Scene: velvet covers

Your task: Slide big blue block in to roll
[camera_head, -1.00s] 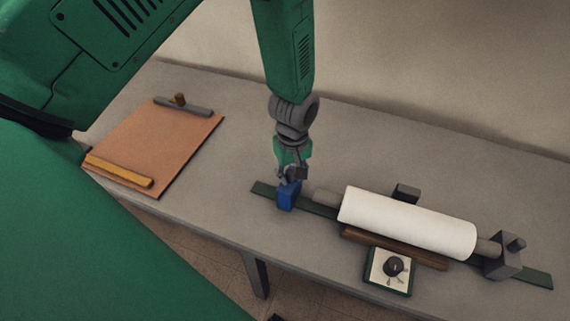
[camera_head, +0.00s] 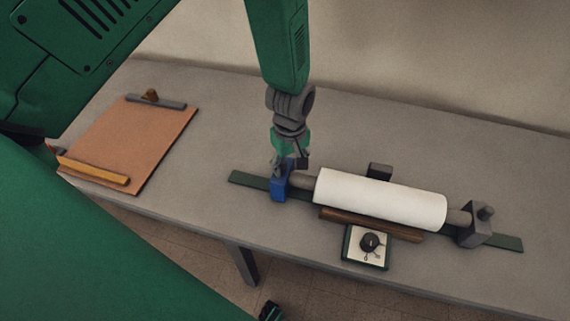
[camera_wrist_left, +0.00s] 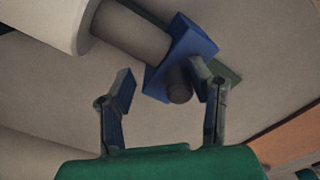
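The big blue block (camera_head: 279,187) stands on the dark green rail (camera_head: 248,180) near its left end. It meets the grey shaft end of the white roll (camera_head: 380,199). In the left wrist view the blue block (camera_wrist_left: 193,45) lies against the grey shaft, with a dark round knob (camera_wrist_left: 180,84) on its near side. My left gripper (camera_head: 287,166) is over the block from above. In the wrist view its fingers (camera_wrist_left: 162,85) are apart, with the knob between them. The right finger is at the block; the left one shows a gap. My right gripper is not seen.
A grey end block (camera_head: 472,228) holds the roll's right end. A wooden strip (camera_head: 370,224) and a dial box (camera_head: 366,246) sit in front of the roll, a small dark block (camera_head: 379,171) behind. A brown board (camera_head: 130,140) with a yellow bar lies left. Table between is clear.

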